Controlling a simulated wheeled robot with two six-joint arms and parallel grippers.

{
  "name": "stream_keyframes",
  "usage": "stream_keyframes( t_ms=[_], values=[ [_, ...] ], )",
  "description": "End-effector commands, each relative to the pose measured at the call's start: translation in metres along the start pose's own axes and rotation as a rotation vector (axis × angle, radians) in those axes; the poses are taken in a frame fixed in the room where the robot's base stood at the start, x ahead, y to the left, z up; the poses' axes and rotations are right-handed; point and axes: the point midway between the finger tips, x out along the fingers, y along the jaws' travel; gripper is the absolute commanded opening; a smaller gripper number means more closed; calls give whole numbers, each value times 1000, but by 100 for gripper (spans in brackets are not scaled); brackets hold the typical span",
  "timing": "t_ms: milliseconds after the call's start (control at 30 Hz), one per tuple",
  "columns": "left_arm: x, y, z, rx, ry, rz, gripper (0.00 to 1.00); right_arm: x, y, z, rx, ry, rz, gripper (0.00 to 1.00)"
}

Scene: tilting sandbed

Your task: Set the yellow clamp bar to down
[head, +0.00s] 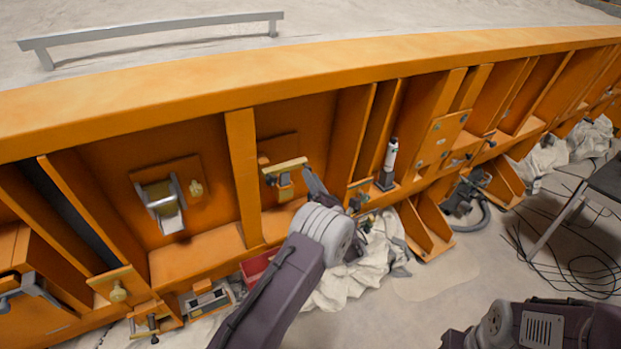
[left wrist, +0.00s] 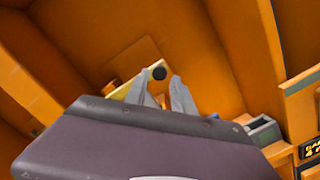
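The yellow clamp bar (head: 284,165) is a short pale-yellow bar on a bracket, on a plate inside an orange bay of the sandbed's side. It lies nearly level in the head view, its right end slightly higher. My left gripper (head: 308,172) is at the bar's right end. In the left wrist view the two grey fingers (left wrist: 159,80) stand apart, with the yellow bar (left wrist: 122,91) behind the left finger and a dark round end between the tips. I cannot tell whether they touch it. My right arm shows at the lower right, its gripper out of view.
An orange upright rib (head: 243,175) stands left of the bar, with a silver roller fitting (head: 162,203) beyond it. A white cylinder (head: 390,155) stands to the right. Below are a red box (head: 258,266) and crumpled pale cloth (head: 345,286).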

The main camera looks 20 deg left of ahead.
Motion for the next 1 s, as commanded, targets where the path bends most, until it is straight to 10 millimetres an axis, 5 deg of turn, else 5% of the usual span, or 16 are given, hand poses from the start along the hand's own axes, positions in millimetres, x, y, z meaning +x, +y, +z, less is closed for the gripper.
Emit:
stream_keyframes(
  t_ms=[200, 400, 867, 967, 1000],
  values=[
    [-51, -4, -2, 2, -3, -4, 30, 18, 0, 2, 0, 0, 0, 61],
    [-74, -2, -1, 2, -1, -2, 30, 22, 0, 2, 0, 0, 0, 61],
    [-75, 1, -4, -3, 14, 0, 30, 22, 0, 2, 0, 0, 0, 61],
    [-68, 18, -34, -67, 154, 7, 30, 21, 0, 2, 0, 0, 0, 61],
    [-66, 30, -57, -125, 265, 19, 30, 21, 0, 2, 0, 0, 0, 61]
  ],
)
